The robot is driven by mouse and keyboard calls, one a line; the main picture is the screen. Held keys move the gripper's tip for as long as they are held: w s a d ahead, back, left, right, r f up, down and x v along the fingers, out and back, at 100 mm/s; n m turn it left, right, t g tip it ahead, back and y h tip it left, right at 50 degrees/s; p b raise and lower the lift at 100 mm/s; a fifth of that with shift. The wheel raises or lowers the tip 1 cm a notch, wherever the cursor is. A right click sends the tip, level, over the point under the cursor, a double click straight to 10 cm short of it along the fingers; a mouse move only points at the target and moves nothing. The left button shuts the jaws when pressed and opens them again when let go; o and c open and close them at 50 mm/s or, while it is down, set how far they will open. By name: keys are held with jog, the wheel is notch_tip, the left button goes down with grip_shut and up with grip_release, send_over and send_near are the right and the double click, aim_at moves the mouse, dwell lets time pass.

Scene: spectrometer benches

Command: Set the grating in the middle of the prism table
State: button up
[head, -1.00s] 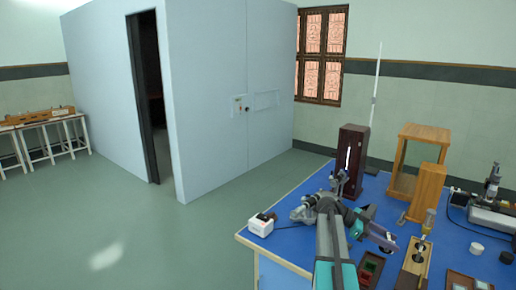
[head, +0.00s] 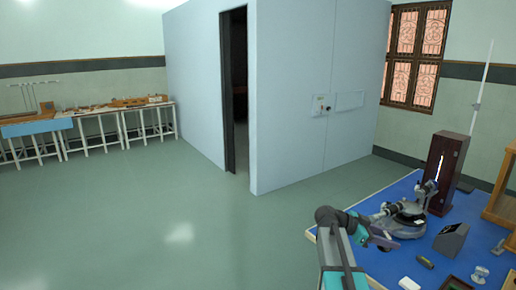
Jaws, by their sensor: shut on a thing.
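My gripper (head: 383,241) shows in the head view at the end of my arm, at the near left part of the blue bench. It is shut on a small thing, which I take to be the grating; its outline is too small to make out. The spectrometer (head: 408,226) stands just beyond and to the right of my gripper, with a dark round base and grey tubes. The prism table belongs at its middle, but I cannot pick it out clearly. The gripper appears in front of the spectrometer; I cannot tell the gap or height between them.
A dark wooden case (head: 446,172) stands upright behind the spectrometer. A dark grey sloped box (head: 451,240), a small cylinder (head: 425,262) and a white object (head: 409,284) lie to the right and front. A wood-framed case (head: 500,200) is at the right edge. Open floor (head: 180,215) lies left.

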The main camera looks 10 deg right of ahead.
jog(key=w+a+r+n+t+y+b, duration=0.15)
jog(key=w+a+n+t, duration=0.35)
jog(key=a, duration=0.6)
jog(key=w+a+n+t+y+b, duration=0.1)
jog(key=w+a+n+t+y, duration=0.3)
jog(key=a, duration=0.7)
jog(key=w+a+r+n+t+y+b, duration=0.1)
jog(key=w+a+n+t, duration=0.4)
jog(key=a, duration=0.6)
jog(key=w+a+r+n+t+y, duration=0.2)
jog(key=w+a+r+n+y, duration=0.1)
jog(key=a+r+n+y, duration=0.3)
jog(key=shift+a+r+y, duration=0.3)
jog(key=shift+r+y, duration=0.15)
jog(key=shift+d, duration=0.2)
